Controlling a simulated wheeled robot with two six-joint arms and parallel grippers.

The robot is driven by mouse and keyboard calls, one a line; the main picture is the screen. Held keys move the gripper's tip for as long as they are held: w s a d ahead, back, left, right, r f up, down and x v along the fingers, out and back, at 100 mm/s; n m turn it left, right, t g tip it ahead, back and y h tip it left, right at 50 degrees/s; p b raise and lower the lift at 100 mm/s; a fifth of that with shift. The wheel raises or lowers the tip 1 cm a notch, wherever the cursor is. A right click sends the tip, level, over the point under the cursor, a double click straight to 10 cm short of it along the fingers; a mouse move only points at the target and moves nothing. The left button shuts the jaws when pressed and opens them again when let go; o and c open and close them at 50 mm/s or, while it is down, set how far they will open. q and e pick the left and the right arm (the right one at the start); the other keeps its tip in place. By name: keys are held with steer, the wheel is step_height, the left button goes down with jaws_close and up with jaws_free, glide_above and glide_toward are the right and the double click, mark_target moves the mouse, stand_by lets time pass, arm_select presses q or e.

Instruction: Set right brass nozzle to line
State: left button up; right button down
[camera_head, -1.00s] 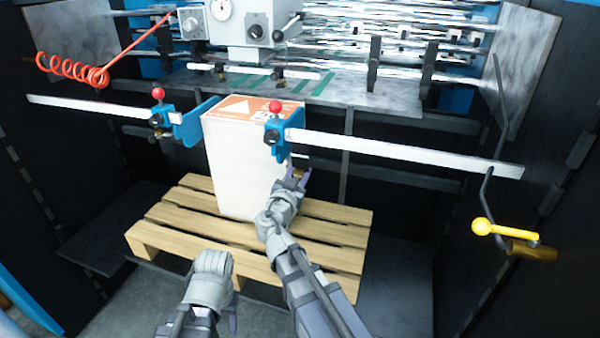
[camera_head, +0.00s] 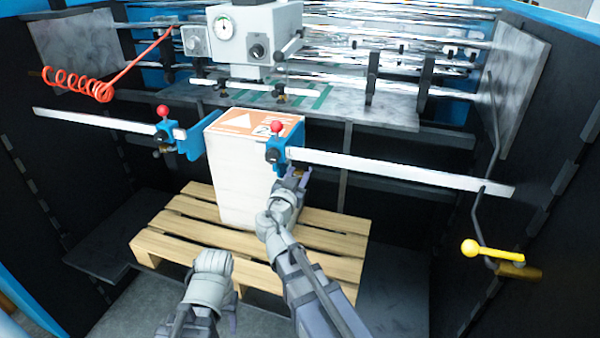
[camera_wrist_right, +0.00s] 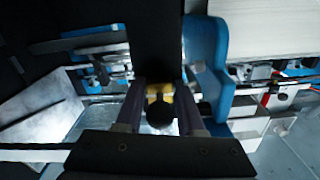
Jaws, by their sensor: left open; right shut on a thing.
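The right blue side-guide block (camera_head: 279,152) with a red knob sits on the right white rail, at the right edge of the white stack (camera_head: 240,172). The right brass nozzle is under this block; it shows as a yellow-brass piece with a dark round knob (camera_wrist_right: 160,96) in the right wrist view. My right gripper (camera_head: 294,178) is just below the block, its fingers (camera_wrist_right: 160,108) shut on the nozzle; the nozzle is mostly hidden in the head view. My left gripper (camera_head: 213,264) is low in front of the pallet, apart from everything and empty, its fingers mostly hidden.
The stack stands on a wooden pallet (camera_head: 170,235). A left blue block (camera_head: 165,130) with a red knob sits on the left rail (camera_head: 90,120). A yellow-handled crank (camera_head: 472,248) is at the right. A red coiled hose (camera_head: 80,85) hangs at the upper left.

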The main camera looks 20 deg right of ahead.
steer(key=c, duration=0.7)
jaws_free()
steer(key=shift+o, duration=0.2)
steer(key=v, duration=0.7)
steer(key=shift+s+a, duration=0.25)
steer(key=shift+s, duration=0.1)
